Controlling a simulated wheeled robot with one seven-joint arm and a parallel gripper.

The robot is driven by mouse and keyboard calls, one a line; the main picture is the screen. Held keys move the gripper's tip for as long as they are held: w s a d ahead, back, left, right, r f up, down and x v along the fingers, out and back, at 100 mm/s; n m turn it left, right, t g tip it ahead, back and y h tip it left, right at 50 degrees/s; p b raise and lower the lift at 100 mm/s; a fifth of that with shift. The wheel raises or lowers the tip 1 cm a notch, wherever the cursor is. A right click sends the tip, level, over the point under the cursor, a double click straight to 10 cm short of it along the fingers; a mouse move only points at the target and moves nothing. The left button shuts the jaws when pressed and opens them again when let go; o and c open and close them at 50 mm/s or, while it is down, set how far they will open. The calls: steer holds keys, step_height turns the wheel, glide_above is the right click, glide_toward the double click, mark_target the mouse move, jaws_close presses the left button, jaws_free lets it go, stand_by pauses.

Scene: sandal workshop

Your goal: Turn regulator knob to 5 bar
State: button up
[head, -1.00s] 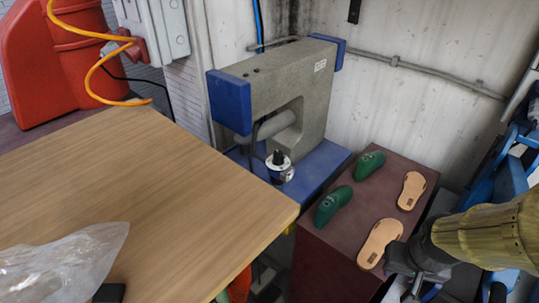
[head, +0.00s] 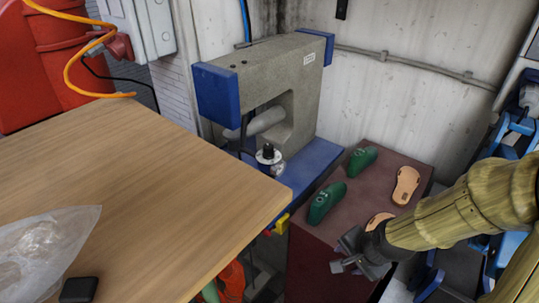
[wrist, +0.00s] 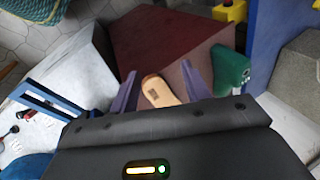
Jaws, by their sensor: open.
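The regulator (head: 270,161) shows in the head view as a small silver gauge body with a black knob (head: 268,150) on top. It sits at the front of the blue sewing machine base, just past the wooden table's right edge. Its scale and pointer are too small to read. My gripper (head: 346,260) is to the right of and nearer than the regulator, clear of it, by the dark red box. In the wrist view my gripper (wrist: 160,84) has its two fingers spread, with nothing held. A tan sole shows beyond them. I cannot make out the regulator in the wrist view.
The sewing machine (head: 275,85) rises behind the regulator. The dark red box (head: 335,215) carries green lasts (head: 325,203) and tan soles (head: 405,185). The wooden table (head: 150,190) fills the left, with a clear plastic bag (head: 45,245). Yellow and red parts (head: 280,226) show below the machine.

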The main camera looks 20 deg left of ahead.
steer(key=w+a+r+m+t+y+b, duration=0.1)
steer(key=w+a+m+t+y+b, duration=0.2)
steer(key=a+m+y, duration=0.45)
steer(key=a+r+m+t+y+b, duration=0.1)
steer(key=r+m+t+y+b, duration=0.1)
steer(key=r+m, duration=0.3)
steer(key=w+a+r+m+t+y+b, duration=0.1)
steer(key=r+m, duration=0.4)
steer(key=r, duration=0.6)
steer(key=shift+w+a+m+t+y+b, duration=0.35)
steer(key=shift+a+t+y+b, duration=0.3)
steer(key=shift+a+b, duration=0.15)
steer(key=shift+r, duration=0.1)
